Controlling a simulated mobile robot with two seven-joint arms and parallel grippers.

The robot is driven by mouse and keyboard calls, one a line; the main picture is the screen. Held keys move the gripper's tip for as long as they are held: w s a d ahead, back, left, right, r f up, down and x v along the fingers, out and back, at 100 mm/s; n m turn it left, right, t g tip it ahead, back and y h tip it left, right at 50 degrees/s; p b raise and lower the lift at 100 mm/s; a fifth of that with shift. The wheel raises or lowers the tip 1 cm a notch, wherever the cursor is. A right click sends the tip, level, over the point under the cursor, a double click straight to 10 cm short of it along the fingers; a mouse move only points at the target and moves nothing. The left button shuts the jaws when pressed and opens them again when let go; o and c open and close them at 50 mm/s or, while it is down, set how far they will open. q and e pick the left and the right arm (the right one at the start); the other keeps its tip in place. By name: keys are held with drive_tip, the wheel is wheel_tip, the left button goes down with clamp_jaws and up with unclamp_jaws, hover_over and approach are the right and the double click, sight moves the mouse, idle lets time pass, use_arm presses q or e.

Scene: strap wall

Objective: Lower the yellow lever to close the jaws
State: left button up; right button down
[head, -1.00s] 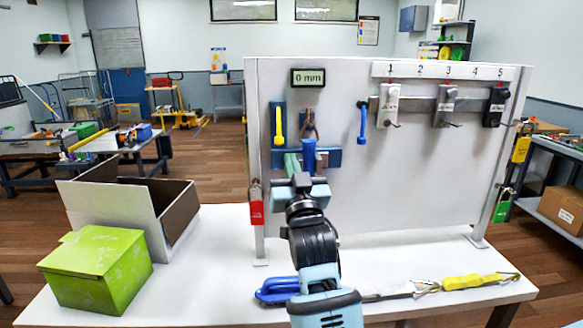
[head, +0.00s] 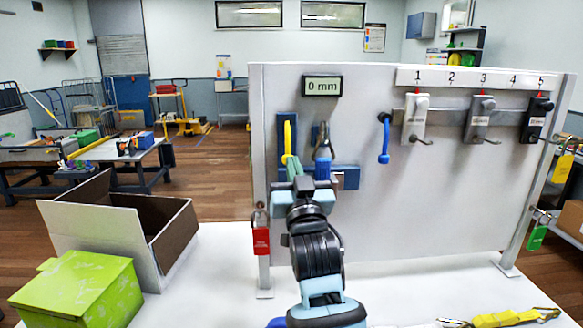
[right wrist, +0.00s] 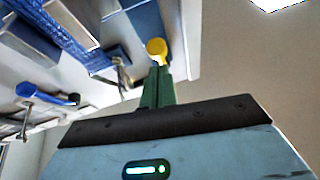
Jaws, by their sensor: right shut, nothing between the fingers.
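The yellow lever (head: 288,138) is on a blue upright plate at the left of the white panel. Its lower end is partly hidden by my right gripper. My right gripper (head: 296,168) is shut and empty, with its green fingertips at the lever's lower end. In the right wrist view the lever's round yellow end (right wrist: 156,47) is just beyond the fingertips (right wrist: 158,72); I cannot tell if they touch. A metal hook-like part (head: 323,146) is right of the lever, in front of blue parts. The display (head: 322,86) reads 0 mm. My left gripper is not in view.
A blue lever (head: 384,138) hangs to the right, beside several numbered padlock-like pieces on a rail. A red padlock (head: 261,238) hangs at the panel's left post. A green box (head: 78,290) and an open carton (head: 100,232) stand at the left. A yellow strap (head: 510,318) lies at front right.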

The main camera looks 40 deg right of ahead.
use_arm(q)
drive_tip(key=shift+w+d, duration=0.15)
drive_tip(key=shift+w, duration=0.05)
use_arm(e)
drive_tip(key=shift+w, duration=0.2)
